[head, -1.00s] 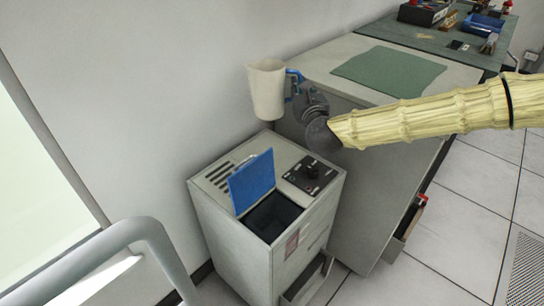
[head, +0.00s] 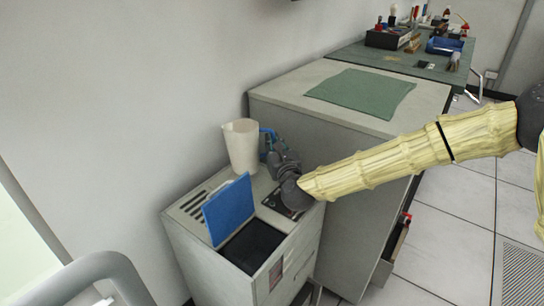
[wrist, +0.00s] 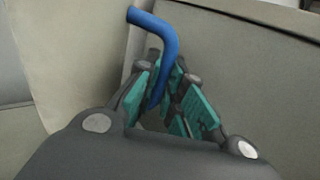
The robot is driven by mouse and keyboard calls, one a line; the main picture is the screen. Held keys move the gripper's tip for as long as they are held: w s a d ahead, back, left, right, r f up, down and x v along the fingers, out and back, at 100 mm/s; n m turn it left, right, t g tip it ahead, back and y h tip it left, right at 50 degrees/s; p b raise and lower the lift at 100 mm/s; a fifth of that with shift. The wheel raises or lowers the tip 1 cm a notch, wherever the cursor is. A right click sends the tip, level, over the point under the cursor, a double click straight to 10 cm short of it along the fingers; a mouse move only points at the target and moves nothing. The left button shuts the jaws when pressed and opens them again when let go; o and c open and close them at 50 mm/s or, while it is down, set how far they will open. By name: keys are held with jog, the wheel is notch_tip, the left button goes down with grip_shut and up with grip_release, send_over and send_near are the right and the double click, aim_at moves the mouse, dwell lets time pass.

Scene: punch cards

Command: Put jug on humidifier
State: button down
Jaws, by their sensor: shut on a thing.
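The cream jug (head: 241,147) is upright at the back of the humidifier's top, beside the vent slots. I cannot tell whether its base touches the top. My gripper (head: 268,146) is shut on the jug's blue handle, to the right of the jug body. In the wrist view the blue handle (wrist: 165,45) runs down between the teal finger pads of my gripper (wrist: 165,100), and the jug's pale wall (wrist: 70,55) fills the left. The humidifier (head: 205,262) is a grey cabinet with a raised blue lid (head: 228,208) over a dark opening (head: 252,246). My wrist hides most of its control panel.
A taller grey cabinet (head: 350,180) with a green mat (head: 360,94) on top stands right behind the humidifier. A wall is close behind the jug. A grey curved rail (head: 95,268) is at the front left. A cluttered bench (head: 400,60) stands far back.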

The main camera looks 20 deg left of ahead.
jog(key=shift+f, duration=1.7)
jog(key=shift+f+b, duration=0.1)
jog(key=shift+b, duration=0.2)
jog(key=shift+f, duration=0.1)
jog(key=c, duration=1.5)
grip_release()
jog(key=shift+r, duration=0.2)
jog(key=p+v, duration=0.1)
jog(key=v, duration=1.1)
jog(key=shift+s+a+f, duration=0.1)
jog(key=shift+f, duration=0.05)
